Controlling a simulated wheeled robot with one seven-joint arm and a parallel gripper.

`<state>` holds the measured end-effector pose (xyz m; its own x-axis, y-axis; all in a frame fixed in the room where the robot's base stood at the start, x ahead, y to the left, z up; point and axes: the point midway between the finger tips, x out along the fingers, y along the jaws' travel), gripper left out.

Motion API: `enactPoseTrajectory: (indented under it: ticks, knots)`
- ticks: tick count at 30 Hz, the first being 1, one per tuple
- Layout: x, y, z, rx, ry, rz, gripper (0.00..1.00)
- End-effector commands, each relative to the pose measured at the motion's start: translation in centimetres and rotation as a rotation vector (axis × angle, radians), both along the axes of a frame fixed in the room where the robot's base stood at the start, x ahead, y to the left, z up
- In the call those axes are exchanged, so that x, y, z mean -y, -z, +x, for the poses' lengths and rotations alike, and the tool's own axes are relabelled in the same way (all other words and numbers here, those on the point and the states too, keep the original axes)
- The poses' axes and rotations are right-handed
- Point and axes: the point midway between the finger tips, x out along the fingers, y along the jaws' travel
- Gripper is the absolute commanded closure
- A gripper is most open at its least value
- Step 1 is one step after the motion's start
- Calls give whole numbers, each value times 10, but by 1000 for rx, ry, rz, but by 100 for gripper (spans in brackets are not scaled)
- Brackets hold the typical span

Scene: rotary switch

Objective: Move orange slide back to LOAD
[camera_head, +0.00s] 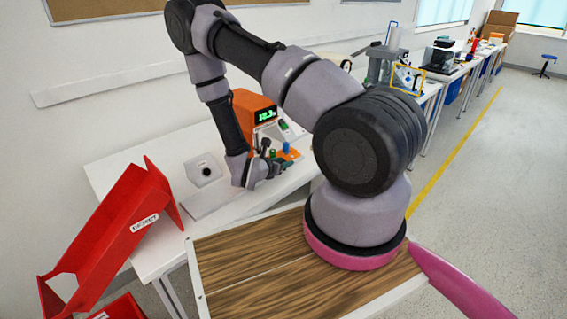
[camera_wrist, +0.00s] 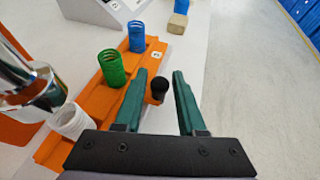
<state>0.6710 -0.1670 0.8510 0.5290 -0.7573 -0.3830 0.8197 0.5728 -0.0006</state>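The orange slide fixture (camera_wrist: 95,103) runs diagonally through the wrist view and carries a blue coil-like piece (camera_wrist: 137,37), a green one (camera_wrist: 112,68) and a white one (camera_wrist: 70,120). A small label (camera_wrist: 157,54) is at its far end; I cannot read it. A black knob (camera_wrist: 158,89) stands at the fixture's right edge. My gripper (camera_wrist: 159,74) is open, its green fingers on either side of the knob, with visible gaps. In the head view my gripper (camera_head: 268,163) is beside the fixture, which is partly hidden.
A shiny metal cylinder (camera_wrist: 28,85) stands left of the fixture. A tan block (camera_wrist: 177,23) lies beyond it.

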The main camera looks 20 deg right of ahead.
Motion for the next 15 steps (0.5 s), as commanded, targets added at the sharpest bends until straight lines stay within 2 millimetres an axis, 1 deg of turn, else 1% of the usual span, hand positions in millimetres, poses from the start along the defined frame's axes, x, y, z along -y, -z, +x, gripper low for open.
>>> enactPoseTrajectory:
  ticks: [1,2,3,4,15]
  knots:
    - [0,0,0,0,0,0,61]
    - [0,0,0,0,0,0,72]
    - [0,0,0,0,0,0,88]
    - [0,0,0,0,0,0,99]
    - [0,0,0,1,0,1,100]
